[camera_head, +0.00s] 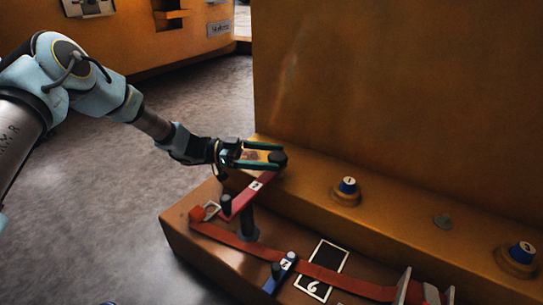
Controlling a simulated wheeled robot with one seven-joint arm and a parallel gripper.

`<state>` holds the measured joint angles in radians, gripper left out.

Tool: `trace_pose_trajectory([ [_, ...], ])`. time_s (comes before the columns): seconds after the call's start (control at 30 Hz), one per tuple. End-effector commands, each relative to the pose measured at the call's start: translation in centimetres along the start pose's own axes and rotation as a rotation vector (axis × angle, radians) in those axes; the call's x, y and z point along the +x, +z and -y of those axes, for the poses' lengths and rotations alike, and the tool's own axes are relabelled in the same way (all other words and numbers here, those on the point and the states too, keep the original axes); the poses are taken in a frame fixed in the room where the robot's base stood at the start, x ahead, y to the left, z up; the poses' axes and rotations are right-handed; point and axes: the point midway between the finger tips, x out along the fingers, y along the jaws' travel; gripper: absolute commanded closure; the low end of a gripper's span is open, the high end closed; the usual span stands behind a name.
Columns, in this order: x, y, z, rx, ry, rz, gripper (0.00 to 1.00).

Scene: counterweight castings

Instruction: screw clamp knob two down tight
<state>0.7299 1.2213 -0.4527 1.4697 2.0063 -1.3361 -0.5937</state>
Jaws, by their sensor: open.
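My gripper (266,157) is open above the raised orange ledge, at the left end of the casting; orange shows between its fingers. Something dark is at its fingertips; I cannot tell whether it is the fingertips or a knob between them. A round knob with a blue and white cap (347,185) stands on an orange boss on the ledge, to the right of my gripper and apart from it. A similar capped knob (522,252) stands at the far right. The cap marks are too small to read surely, so I cannot tell which is knob two.
A red bar (247,194) with a white label lies just below my gripper. A red strap (325,275), a blue lever (280,272) and a black numbered plate (322,270) are on the lower deck. A tall orange wall (400,90) rises behind the ledge. Grey floor is clear at left.

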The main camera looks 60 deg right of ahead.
Motion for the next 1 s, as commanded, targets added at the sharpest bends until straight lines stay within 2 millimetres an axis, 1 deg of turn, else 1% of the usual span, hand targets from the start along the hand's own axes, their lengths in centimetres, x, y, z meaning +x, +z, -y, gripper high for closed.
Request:
trace_pose_trajectory([
  [0.13, -2.3, -0.4, 0.1, 0.000, -0.003, 0.002, 0.09],
  [0.4, -7.6, -0.4, 0.0, 0.000, -0.002, 0.000, 0.09],
  [0.5, -9.0, -0.2, 0.0, 0.000, -0.002, 0.000, 0.09],
  [0.6, -9.8, -0.2, 0.0, 0.001, -0.001, 0.000, 0.09],
  [0.7, -10.2, -0.1, 0.0, 0.001, 0.001, -0.001, 0.09],
  [1.0, -10.3, -0.1, 0.0, 0.001, -0.002, -0.001, 0.10],
])
